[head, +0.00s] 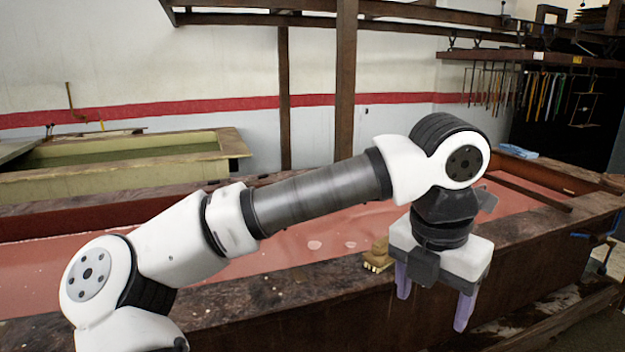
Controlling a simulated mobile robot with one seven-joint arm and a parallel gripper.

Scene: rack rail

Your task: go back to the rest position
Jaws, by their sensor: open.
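My gripper (434,304) hangs at the right of the head view with its two pale purple fingers pointing down. The fingers are apart and nothing is between them. It is in front of the near rim of a long tank (250,319). My arm reaches from the lower left across the tank, and its links hide part of the tank and its rim.
The tank holds reddish liquid (315,245). A small tan block (378,255) sits on its near rim, left of my gripper. A yellowish tank (110,182) stands at the back left. A rusty post (346,90) rises behind my arm. Hanging rods (530,93) are at the far right.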

